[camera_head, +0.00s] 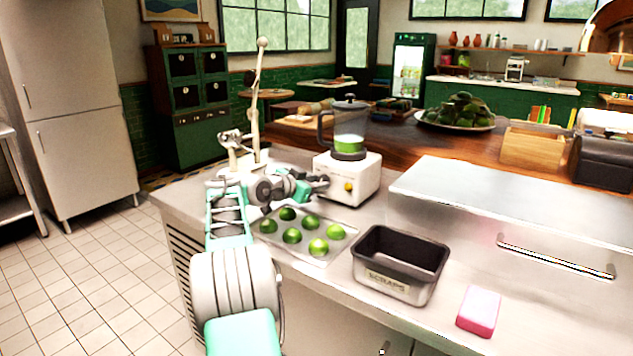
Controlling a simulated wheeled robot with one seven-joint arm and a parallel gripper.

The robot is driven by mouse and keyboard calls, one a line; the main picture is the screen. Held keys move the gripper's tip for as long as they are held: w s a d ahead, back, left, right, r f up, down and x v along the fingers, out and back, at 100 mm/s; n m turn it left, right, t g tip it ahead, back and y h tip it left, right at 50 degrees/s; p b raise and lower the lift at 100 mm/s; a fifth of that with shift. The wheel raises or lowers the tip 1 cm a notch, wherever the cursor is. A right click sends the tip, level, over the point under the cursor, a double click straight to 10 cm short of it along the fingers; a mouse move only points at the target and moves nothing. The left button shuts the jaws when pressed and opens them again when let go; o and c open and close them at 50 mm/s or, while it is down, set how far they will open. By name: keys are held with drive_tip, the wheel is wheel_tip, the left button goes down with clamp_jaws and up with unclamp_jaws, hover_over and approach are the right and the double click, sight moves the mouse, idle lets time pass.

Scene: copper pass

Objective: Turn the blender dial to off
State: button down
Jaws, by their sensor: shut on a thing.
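The blender stands on the steel counter, with a white base (362,180) and a clear jar (350,130) with a dark lid and handle. Some green contents lie low in the jar. A small yellow knob-like part (348,187) shows on the base's front. My gripper (321,183) reaches in from the left and is shut at the front left of the base.
A tray (335,233) with several green limes lies in front of the blender. A dark metal bin (398,262) labelled scraps and a pink sponge (478,310) are to the right. A tall jointed cream-coloured device (256,95) stands behind my gripper. A raised steel lid (520,200) is at right.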

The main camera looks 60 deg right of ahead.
drive_tip(key=shift+f, duration=0.15)
drive_tip(key=c, duration=1)
unclamp_jaws()
drive_tip(key=v, duration=0.7)
drive_tip(key=shift+a, duration=0.35)
drive_tip(key=shift+r, duration=0.2)
